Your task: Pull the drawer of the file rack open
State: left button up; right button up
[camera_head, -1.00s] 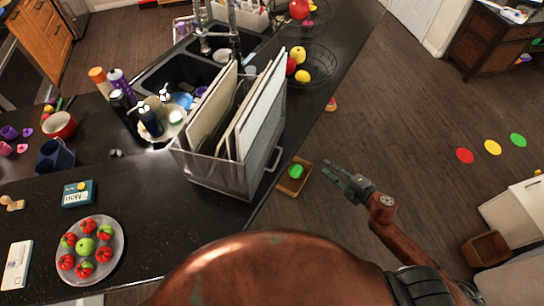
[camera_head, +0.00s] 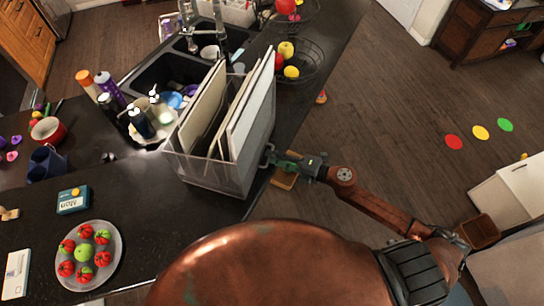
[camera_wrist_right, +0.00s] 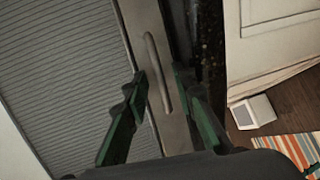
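The file rack (camera_head: 215,175) is a grey mesh holder with upright pale boards in it, standing at the counter's right edge. Its drawer handle shows in the right wrist view (camera_wrist_right: 158,75) as a thin vertical bar on a grey front panel. My right gripper (camera_head: 270,156) is at the rack's right side, at the handle. In the right wrist view its green fingers (camera_wrist_right: 160,88) are apart, one on each side of the handle, with gaps visible. The drawer looks shut. The gripper partly hides the handle in the head view. My left gripper is not in view.
A fruit basket (camera_head: 298,62) and the sink (camera_head: 178,75) are behind the rack. A plate of fruit (camera_head: 117,257) sits at the front left. The floor to the right is largely clear.

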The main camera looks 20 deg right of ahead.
jog(key=shift+a, duration=0.1)
jog(key=shift+c, duration=0.4)
grip_shut()
